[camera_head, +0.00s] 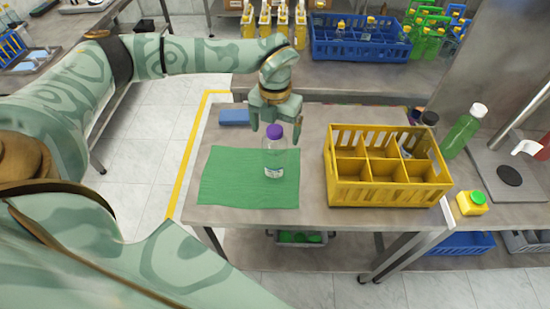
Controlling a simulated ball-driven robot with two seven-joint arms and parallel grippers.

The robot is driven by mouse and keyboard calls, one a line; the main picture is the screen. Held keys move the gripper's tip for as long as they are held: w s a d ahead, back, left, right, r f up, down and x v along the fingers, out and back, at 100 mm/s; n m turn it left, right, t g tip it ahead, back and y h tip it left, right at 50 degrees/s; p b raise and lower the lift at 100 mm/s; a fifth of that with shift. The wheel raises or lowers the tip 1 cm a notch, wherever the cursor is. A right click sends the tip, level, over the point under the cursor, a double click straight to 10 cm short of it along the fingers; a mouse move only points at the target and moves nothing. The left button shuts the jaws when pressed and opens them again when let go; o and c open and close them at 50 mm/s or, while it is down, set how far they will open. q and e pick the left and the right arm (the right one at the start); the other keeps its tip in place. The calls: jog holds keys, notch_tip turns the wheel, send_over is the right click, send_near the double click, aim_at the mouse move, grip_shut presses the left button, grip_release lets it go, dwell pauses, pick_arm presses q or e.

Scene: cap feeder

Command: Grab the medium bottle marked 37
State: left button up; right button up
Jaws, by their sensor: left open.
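A clear bottle (274,160) with a purple cap and a small white label stands upright on the green mat (225,180). The print on its label is too small to read, so I cannot tell if it is marked 37. My left gripper (275,122) is open and points down just behind and above the bottle's cap. Its fingers appear on either side of the cap in the picture. I cannot tell whether they touch it. My right gripper is not in view.
A yellow divided crate (385,195) stands right of the mat. A green bottle (462,132) and a small yellow container (471,204) are farther right. A blue block (233,117) lies behind the mat. A blue crate (362,48) and several yellow bottles stand on the back counter.

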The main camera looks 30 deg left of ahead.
aim_at(275, 156)
pick_arm(q)
notch_tip(275, 156, down, 4)
jog(key=shift+w+a+r, duration=0.1)
jog(key=shift+w+a, duration=0.05)
jog(key=c, duration=1.3)
